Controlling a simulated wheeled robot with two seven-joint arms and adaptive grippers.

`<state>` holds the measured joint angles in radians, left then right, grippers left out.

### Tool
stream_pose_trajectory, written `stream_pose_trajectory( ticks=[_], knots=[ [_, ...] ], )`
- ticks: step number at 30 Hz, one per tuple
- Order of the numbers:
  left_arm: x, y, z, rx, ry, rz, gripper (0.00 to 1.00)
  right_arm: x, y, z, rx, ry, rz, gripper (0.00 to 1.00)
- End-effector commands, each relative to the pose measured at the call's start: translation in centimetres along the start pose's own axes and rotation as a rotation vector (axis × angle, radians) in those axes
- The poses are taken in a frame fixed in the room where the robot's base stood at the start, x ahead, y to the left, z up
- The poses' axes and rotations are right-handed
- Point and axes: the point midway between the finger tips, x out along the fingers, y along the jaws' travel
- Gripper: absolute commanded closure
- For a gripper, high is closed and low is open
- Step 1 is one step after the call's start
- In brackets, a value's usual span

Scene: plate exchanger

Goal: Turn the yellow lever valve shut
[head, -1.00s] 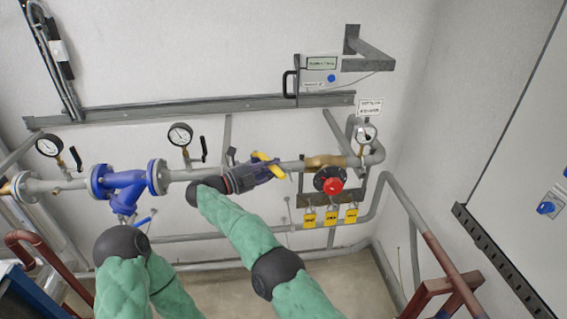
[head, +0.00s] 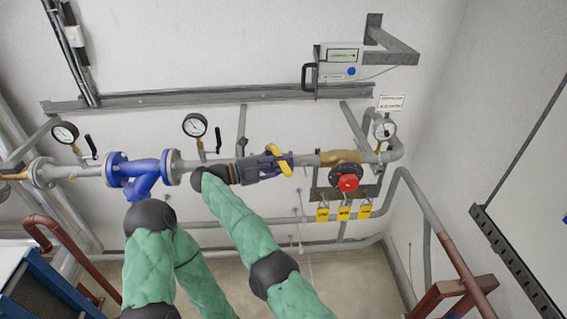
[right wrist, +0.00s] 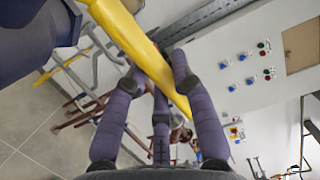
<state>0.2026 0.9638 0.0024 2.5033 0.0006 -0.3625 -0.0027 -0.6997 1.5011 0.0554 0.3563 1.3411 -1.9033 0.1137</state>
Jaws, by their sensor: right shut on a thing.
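The yellow lever (head: 285,165) sits on the grey pipe in the middle of the head view. It lies slanted, steep across the pipe. My right gripper (head: 275,162) reaches it from the left and is shut on it. In the right wrist view the yellow lever (right wrist: 125,32) runs diagonally between the dark fingers of my right gripper (right wrist: 155,72). The valve body under the lever is mostly hidden by the gripper. My left gripper is not in view; only part of my left arm shows at lower left.
A blue fitting (head: 140,175) and a pressure gauge (head: 195,125) are to the left. A grey box (head: 338,66) hangs above. Red-brown rails (head: 445,295) stand at lower right.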

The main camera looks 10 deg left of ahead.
Motion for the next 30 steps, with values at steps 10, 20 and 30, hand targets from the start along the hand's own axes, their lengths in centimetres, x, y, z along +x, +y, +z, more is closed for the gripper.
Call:
stream_pose_trajectory(
  ticks=[10, 20, 30],
  knots=[
    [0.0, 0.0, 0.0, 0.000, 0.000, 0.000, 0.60, -0.2, 0.5, 0.1, -0.008, -0.003, 0.000, 0.50],
    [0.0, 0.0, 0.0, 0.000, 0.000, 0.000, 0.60, 0.0, 0.1, 0.0, -0.002, -0.002, 0.000, 0.50],
    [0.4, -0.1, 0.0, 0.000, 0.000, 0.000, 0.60, 2.0, 0.1, 0.6, -0.002, -0.032, 0.000, 0.50]
  ],
)
